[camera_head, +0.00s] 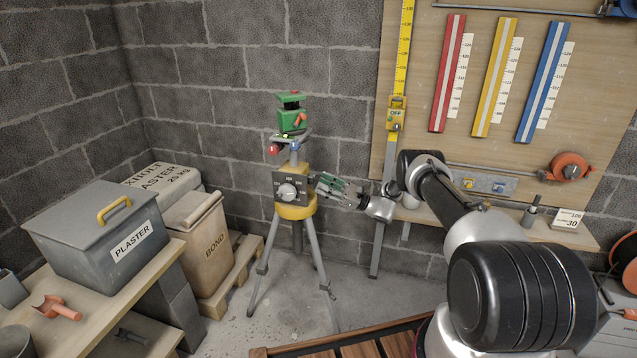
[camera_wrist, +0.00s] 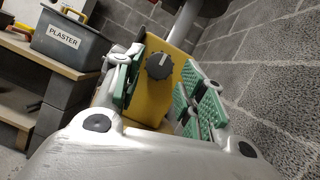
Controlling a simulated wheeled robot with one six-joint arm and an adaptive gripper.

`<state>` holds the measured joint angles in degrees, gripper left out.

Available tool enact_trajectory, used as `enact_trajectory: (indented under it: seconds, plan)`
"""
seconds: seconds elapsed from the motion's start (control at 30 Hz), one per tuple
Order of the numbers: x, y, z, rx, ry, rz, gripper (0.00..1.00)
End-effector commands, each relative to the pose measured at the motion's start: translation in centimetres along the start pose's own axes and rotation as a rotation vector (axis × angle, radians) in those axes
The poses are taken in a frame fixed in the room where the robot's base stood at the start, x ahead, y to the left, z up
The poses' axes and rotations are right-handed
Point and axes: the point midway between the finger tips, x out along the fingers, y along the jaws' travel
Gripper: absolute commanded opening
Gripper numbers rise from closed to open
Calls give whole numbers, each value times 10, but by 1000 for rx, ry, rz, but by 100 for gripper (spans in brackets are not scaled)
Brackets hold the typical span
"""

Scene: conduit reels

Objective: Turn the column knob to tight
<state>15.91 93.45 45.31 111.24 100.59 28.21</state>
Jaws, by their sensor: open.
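The column knob (camera_wrist: 159,66) is a round dark grey knob with a light pointer mark near its top. It sits on the yellow tripod head (camera_wrist: 178,58) in the wrist view. No tight or loose lettering is readable there. My gripper (camera_wrist: 162,88) is open, its green-padded fingers on either side of the knob in the picture, with no clear contact. In the head view my gripper (camera_head: 333,187) is at the right side of the tripod head (camera_head: 296,211). I cannot pick out the side knob in that view.
A separate silver dial (camera_head: 287,191) on a dark plate faces the head camera. A green laser level (camera_head: 291,118) stands on top of the tripod. A wall is close behind. A plaster bin (camera_head: 92,235) stands left, and a pegboard (camera_head: 425,110) hangs right.

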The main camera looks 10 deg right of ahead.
Motion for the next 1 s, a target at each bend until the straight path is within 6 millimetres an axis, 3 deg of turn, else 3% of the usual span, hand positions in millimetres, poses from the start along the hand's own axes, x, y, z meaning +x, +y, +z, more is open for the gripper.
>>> enact_trajectory:
  seconds: [0.2, 0.4, 1.0]
  plan:
    - [-52, 0, 0, 0, 0, -4, 40]
    - [-82, 0, 0, 1, 0, -3, 40]
    - [-89, 0, 0, -13, 1, -1, 40]
